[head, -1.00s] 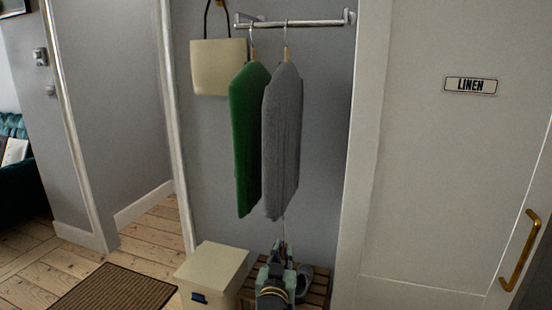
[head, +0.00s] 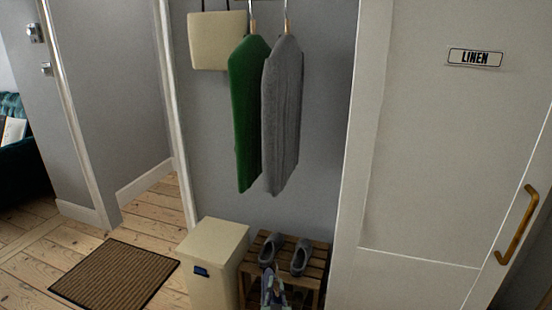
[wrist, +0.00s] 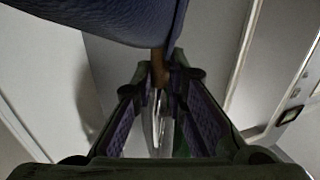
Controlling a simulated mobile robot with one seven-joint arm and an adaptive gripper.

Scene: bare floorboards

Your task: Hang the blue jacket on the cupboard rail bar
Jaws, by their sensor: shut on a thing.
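The blue jacket (wrist: 110,18) shows in the wrist view as dark blue cloth across the top left. Its wooden hanger neck (wrist: 158,66) and shiny metal hook (wrist: 160,125) lie between the fingers of my gripper (wrist: 160,82), which is shut on the hanger. In the head view my gripper (head: 272,290) is at the bottom edge, in front of the shoe rack. The jacket cannot be made out there. The rail bar is above the head view's top edge; only hanger hooks show there.
A green garment (head: 248,115) and a grey garment (head: 283,115) hang side by side, with a cream bag (head: 217,42) to their left. Below are a cream box (head: 213,250) and a slatted rack (head: 320,262) with grey shoes (head: 300,257). A white linen door (head: 430,150) stands right.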

